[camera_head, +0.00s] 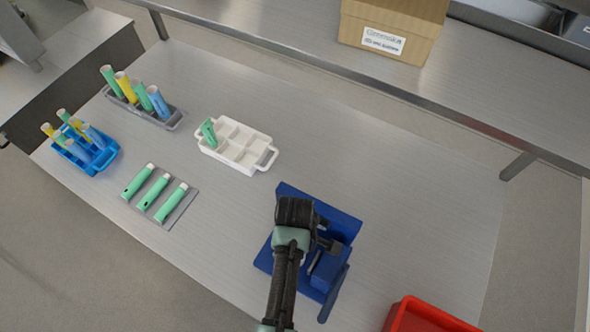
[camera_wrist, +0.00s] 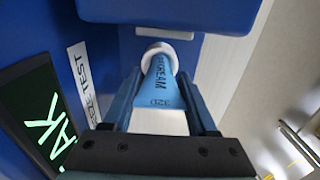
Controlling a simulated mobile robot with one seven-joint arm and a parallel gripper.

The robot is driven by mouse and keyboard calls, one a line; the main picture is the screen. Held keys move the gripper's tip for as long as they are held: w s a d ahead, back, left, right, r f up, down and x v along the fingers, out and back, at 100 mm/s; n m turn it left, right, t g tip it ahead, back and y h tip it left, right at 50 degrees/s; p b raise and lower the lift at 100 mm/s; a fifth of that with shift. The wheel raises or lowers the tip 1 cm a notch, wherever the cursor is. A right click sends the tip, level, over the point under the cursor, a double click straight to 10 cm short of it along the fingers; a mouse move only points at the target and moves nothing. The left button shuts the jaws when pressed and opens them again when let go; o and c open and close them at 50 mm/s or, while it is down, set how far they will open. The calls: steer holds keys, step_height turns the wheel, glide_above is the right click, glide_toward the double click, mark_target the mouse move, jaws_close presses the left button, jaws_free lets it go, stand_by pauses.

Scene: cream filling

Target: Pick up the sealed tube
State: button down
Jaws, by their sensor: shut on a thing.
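A blue tube (camera_wrist: 160,90) marked CREAM, with a white end, is between the fingers of my gripper (camera_wrist: 162,82) in the wrist view. My gripper is shut on it. The tube's white end points into a blue machine (camera_wrist: 110,45), and I cannot tell whether it touches it. In the head view my gripper (camera_head: 322,245) is over the blue machine (camera_head: 343,222) at the lower middle of the table, and my arm hides the tube there.
A dark screen (camera_wrist: 38,112) on the machine shows green letters ending in "AK". A white tray (camera_head: 262,143) holds one green tube. A grey rack (camera_head: 172,122), a blue rack (camera_head: 100,160) and a grey plate (camera_head: 180,208) with green tubes stand left. A red bin (camera_head: 425,318) is lower right.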

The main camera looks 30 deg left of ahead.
steer(key=shift+r, duration=0.1)
step_height(320, 180, up, 10)
steer(key=shift+f+b, duration=0.15)
steer(key=shift+b, duration=0.5)
step_height(320, 180, up, 5)
steer(key=p, duration=0.5)
